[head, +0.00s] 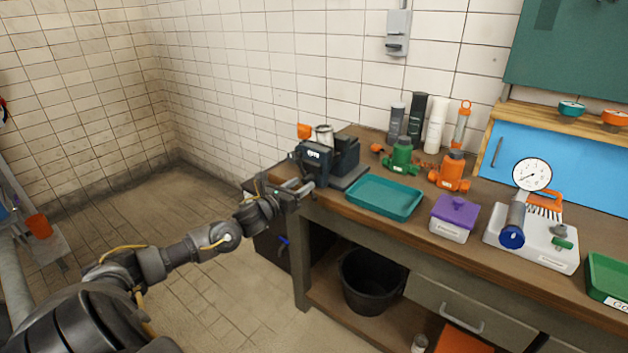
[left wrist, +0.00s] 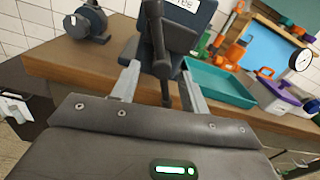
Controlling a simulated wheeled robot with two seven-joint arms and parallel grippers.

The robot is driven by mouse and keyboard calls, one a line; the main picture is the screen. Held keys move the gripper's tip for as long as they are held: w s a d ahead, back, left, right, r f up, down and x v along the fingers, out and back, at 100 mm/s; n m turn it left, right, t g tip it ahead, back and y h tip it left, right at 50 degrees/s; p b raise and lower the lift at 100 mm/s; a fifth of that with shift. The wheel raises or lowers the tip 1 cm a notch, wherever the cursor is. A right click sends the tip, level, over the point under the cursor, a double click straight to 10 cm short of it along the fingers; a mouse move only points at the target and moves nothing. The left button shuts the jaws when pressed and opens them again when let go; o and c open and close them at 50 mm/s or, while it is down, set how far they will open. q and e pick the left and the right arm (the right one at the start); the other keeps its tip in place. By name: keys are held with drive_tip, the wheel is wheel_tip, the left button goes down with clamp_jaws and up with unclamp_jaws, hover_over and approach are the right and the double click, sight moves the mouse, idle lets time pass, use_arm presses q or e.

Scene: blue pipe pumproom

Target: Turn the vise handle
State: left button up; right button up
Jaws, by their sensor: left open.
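The dark blue vise (head: 320,163) stands on the near left corner of the wooden bench. It also shows at the top of the left wrist view (left wrist: 188,18). My left gripper (head: 306,186) is at the front of the vise, just off the bench edge. In the left wrist view its two grey fingers (left wrist: 160,76) are apart, with the handle bar between them in the picture; I cannot tell whether they touch it. My right gripper is not in view.
A teal tray (head: 384,198) lies right of the vise. A purple-lidded box (head: 454,217), green (head: 402,160) and orange (head: 450,173) fittings stand further along. A black bucket (head: 372,282) sits on the lower shelf.

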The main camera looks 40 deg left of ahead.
sight(304, 183)
use_arm(q)
drive_tip(key=shift+w+a+r, duration=0.1)
drive_tip(key=shift+w+a, duration=0.1)
drive_tip(key=shift+w, duration=0.45)
drive_tip(key=shift+w+r, duration=0.1)
drive_tip(key=shift+w, duration=0.25)
drive_tip(key=shift+w+d+r, duration=0.2)
drive_tip(key=shift+w+d, duration=0.35)
drive_tip(key=shift+w, duration=0.2)
drive_tip(key=shift+a+f, duration=0.2)
drive_tip(key=shift+a, duration=0.1)
drive_tip(key=shift+d, duration=0.15)
drive_tip(key=c, duration=0.5)
clamp_jaws()
